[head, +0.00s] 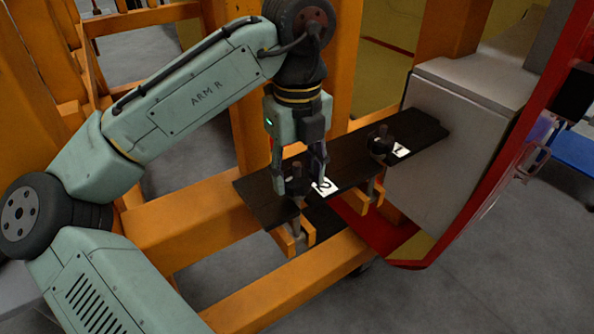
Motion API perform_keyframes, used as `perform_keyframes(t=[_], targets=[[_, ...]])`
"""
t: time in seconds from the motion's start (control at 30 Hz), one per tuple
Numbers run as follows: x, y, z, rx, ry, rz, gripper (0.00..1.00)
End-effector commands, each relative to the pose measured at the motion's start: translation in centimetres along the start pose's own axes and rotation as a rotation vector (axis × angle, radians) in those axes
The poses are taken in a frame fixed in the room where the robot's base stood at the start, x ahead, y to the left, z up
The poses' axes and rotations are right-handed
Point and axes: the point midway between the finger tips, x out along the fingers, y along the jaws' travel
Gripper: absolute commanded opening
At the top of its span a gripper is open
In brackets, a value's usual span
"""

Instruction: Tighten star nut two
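The star nut by the number 2 label (323,187) is dark and sits on a threaded stud (297,170) near the left end of a black plate (262,208). My gripper (299,184) points down over it, with its two fingers apart on either side of the stud. The fingers and the dark plate hide most of the nut. I cannot tell whether the fingertips touch it. A second black star nut (381,147) stands on another stud farther right, beside a white label (402,151).
Orange clamps (293,242) hang under the plate's edge. An orange frame (190,218) runs below and behind it. A grey box-shaped part (450,150) and a red curved shell edge (510,150) bound the right side. Grey floor shows at the lower right.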

Motion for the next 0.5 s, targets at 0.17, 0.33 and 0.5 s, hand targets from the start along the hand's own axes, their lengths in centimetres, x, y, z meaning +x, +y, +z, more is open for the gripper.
perform_keyframes(t=[0.17, 0.33, 0.5], targets=[[0.03, 0.01, -0.01, 0.000, 0.001, 0.001, 0.60], [0.06, 0.02, -0.02, 0.000, 0.001, 0.002, 0.62], [-0.04, 0.02, -0.01, 0.000, 0.001, 0.002, 0.62]])
